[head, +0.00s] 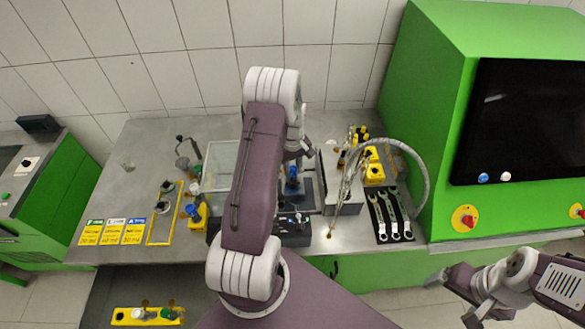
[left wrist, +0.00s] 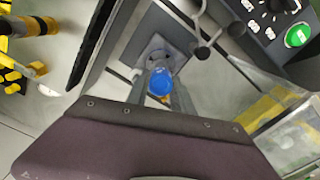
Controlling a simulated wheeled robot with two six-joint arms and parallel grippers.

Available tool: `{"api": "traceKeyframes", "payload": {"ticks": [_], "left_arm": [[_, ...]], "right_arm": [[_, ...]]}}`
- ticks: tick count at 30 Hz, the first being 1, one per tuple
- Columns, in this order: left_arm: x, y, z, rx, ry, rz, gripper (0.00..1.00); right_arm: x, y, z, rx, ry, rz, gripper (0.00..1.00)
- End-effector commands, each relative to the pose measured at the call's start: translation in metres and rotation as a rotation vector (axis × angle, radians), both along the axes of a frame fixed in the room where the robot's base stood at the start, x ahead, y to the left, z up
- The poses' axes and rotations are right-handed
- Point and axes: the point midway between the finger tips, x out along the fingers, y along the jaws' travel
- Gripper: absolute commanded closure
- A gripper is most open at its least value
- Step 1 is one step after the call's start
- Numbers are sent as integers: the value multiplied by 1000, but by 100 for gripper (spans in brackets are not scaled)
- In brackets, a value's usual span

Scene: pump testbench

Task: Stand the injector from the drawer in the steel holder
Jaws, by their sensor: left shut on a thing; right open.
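My left gripper (left wrist: 160,92) is shut on the injector (left wrist: 160,81), whose round blue top shows between the two grey fingers in the left wrist view. A square steel plate, seemingly the steel holder (left wrist: 150,47), is right behind the injector there; I cannot tell whether the injector is in it or above it. In the head view a blue part of the injector (head: 292,186) shows beside my left arm, which hides most of the gripper. The drawer (head: 205,300) is open at the bottom left. My right gripper (head: 478,306) is open and empty at the lower right.
A yellow rack (head: 125,316) with several small parts lies in the drawer. A testbench with knobs and a green button (left wrist: 298,36) is close to the left gripper. A curved hose (head: 424,170) and wrenches (head: 391,215) are to the right. The left bench has clear room.

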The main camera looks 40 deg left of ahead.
Motion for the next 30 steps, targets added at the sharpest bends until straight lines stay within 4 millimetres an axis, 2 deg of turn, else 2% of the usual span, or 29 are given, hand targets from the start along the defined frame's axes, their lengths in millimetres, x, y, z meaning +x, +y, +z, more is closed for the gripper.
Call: {"api": "traceKeyframes", "payload": {"ticks": [30], "left_arm": [[0,0,-11,0,-1,0,100]], "right_arm": [[0,0,-8,0,0,0,13]]}}
